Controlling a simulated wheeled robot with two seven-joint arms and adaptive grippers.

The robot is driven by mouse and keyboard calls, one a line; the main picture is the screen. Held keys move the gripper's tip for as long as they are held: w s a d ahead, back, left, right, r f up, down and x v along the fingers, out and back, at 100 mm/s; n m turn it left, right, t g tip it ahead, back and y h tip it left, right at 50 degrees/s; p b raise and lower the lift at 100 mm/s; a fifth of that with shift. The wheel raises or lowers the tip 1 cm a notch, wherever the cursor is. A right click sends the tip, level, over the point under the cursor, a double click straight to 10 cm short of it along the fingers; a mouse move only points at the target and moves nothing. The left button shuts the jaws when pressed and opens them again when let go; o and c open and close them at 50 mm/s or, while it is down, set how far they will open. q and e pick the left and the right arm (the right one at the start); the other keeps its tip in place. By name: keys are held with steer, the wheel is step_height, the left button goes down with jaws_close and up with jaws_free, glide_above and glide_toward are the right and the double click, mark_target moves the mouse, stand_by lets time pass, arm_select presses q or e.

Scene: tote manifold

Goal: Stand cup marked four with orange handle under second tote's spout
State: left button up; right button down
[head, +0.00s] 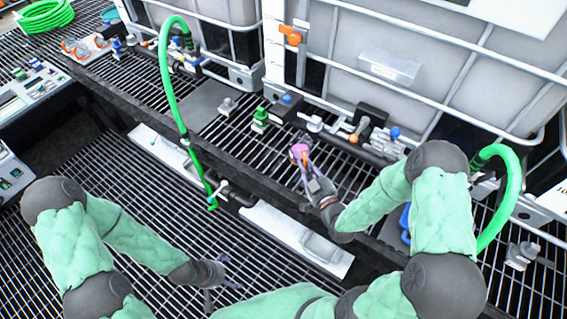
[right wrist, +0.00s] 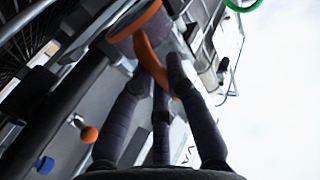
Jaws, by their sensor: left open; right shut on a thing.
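My right gripper (head: 306,170) is shut on the orange handle (right wrist: 153,62) of a cup, which shows small and pinkish-orange in the head view (head: 299,151). In the right wrist view (right wrist: 160,85) the dark fingers close around the curved handle, below an orange rim (right wrist: 134,20). The mark on the cup cannot be read. The cup is over the grating in front of the totes. A large pale tote (head: 410,60) stands behind it, with dark valve fittings (head: 368,122) low on its front; its spout opening is not clear. My left gripper (head: 222,273) is open and empty at the lower middle.
Another tote (head: 215,8) stands to the left. A green hose (head: 168,85) hangs over the grating edge, and another green hose (head: 512,190) loops at right. A green-and-blue fitting (head: 261,118) stands left of the cup. A pale ledge (head: 290,238) runs below the dark edge beam.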

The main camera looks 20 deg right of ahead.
mark_target(295, 162)
steer(key=w+f, duration=0.1)
steer(key=w, duration=0.1)
steer(key=w+a+f+b, duration=0.1)
steer(key=w+a+f, duration=0.1)
steer(key=w, duration=0.1)
steer(key=shift+w, duration=0.35)
steer(key=w+f, duration=0.1)
steer(key=w+a+f+b, duration=0.1)
steer(key=w+f, duration=0.1)
steer(key=w+f+b, duration=0.1)
steer(key=f, duration=0.1)
steer(key=shift+w+a+f, duration=0.1)
steer(key=shift+w+a, duration=0.15)
steer(key=shift+w+a+f+b, duration=0.1)
steer(key=shift+f+b, duration=0.1)
steer(key=shift+b, duration=0.15)
step_height(295, 162, down, 3)
steer(key=shift+w+f+b, duration=0.1)
steer(key=shift+f+b, duration=0.05)
steer(key=shift+b, duration=0.65)
